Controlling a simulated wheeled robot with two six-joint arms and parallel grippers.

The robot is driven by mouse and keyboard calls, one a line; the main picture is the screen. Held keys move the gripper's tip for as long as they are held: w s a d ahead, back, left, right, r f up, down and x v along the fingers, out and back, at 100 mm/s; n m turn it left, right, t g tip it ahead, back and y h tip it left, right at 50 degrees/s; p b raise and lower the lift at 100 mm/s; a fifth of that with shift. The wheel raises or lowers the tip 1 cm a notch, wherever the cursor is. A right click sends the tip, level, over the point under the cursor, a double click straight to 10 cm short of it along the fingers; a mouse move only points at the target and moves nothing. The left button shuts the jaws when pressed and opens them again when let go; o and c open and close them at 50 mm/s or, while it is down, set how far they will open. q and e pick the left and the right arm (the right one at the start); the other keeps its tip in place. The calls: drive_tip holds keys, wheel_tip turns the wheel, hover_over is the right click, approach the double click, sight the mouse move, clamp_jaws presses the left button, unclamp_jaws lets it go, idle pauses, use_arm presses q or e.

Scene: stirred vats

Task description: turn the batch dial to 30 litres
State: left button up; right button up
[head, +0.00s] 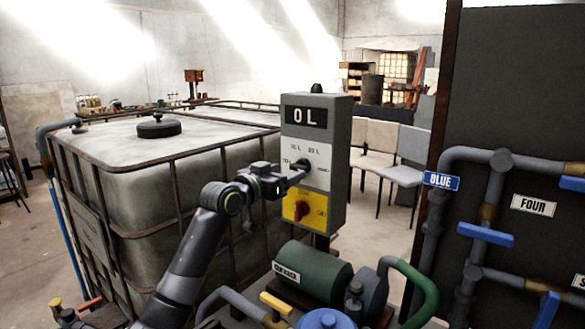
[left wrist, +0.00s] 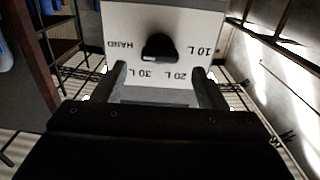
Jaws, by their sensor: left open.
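The batch dial is a black knob (left wrist: 160,46) on a white plate marked HAND, 10 L, 20 L and 30 L, which appears upside down in the left wrist view. In the head view the dial (head: 299,163) is partly hidden by my gripper. I cannot tell which mark it points at. The grey control box (head: 340,150) has a display (head: 307,116) reading 0 L. My left gripper (head: 287,181) is open in front of the plate. In the left wrist view its fingers (left wrist: 160,88) are spread, with the knob just beyond them. My right gripper is out of view.
A yellow panel with a red switch (head: 302,208) is below the dial. A large caged tank (head: 140,185) stands left of the box. A green pump (head: 313,268) and pipes with blue-handled valves (head: 486,235) are below and to the right. Chairs (head: 374,145) stand behind.

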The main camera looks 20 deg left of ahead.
sight(295, 168)
use_arm(q)
drive_tip(key=shift+x, duration=1.75)
drive_tip(key=c, duration=1)
drive_tip(key=shift+r+n+p, duration=0.2)
drive_tip(key=shift+n+p, duration=0.7)
drive_tip(key=shift+p, duration=0.5)
drive_tip(key=n+p, duration=0.5)
drive_tip(key=shift+a+p, duration=0.1)
drive_tip(key=shift+p, duration=0.2)
drive_tip(key=n+p, duration=0.2)
drive_tip(key=shift+n, duration=0.4)
drive_tip(key=shift+f+n+p, duration=0.2)
drive_tip(key=shift+n+p, duration=0.65)
drive_tip(key=shift+n, duration=0.25)
